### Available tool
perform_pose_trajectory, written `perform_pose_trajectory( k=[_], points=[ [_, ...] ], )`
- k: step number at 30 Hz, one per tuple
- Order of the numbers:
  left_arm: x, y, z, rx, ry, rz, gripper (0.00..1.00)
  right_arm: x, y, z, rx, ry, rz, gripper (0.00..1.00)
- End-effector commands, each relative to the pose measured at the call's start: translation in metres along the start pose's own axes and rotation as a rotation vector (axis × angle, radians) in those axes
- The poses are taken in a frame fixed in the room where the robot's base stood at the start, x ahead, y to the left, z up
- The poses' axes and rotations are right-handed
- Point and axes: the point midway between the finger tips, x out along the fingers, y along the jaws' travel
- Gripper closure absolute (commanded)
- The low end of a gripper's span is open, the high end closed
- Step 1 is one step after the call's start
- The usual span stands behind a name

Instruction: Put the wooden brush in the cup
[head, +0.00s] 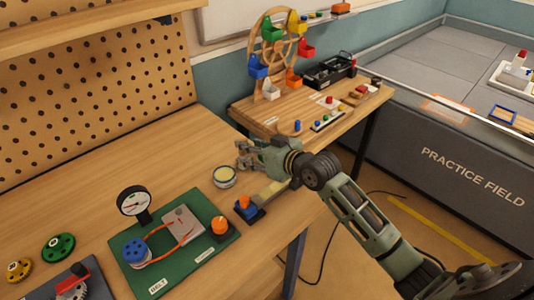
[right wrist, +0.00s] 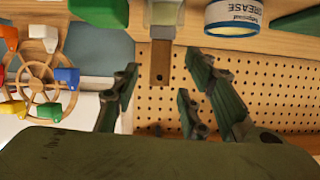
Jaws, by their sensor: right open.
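The wooden brush shows in the right wrist view as a wooden handle (right wrist: 160,65) with a hole near its end and a pale part above it. In the head view, a pale flat piece (head: 268,192) beside my right forearm looks like part of it, partly hidden. My right gripper (head: 243,154) is open over the bench. In the wrist view its fingers (right wrist: 160,82) stand on both sides of the handle's end, without visible contact. I cannot make out a cup for certain in either view. My left gripper is not in view.
A grease tin (head: 225,177) stands close to my right gripper; its label shows in the wrist view (right wrist: 236,14). A small blue-and-orange item (head: 247,207) and a green belt-drive board (head: 195,258) are nearby. A toy Ferris wheel (head: 272,60) stands on the far table.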

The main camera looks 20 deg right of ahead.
Motion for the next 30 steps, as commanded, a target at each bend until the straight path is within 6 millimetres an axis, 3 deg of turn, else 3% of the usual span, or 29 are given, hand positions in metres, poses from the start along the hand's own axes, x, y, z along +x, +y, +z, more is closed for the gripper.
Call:
perform_pose_trajectory(
  k=[6, 12, 30],
  points=[
    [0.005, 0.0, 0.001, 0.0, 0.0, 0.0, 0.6, -0.042, 0.0, 0.001, -0.003, -0.001, 0.0, 0.6],
    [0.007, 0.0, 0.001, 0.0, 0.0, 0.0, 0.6, -0.067, 0.0, 0.001, -0.001, -0.001, 0.0, 0.6],
    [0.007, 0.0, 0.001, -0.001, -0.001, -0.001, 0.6, -0.074, -0.001, 0.0, -0.001, 0.0, -0.001, 0.6]
  ],
)
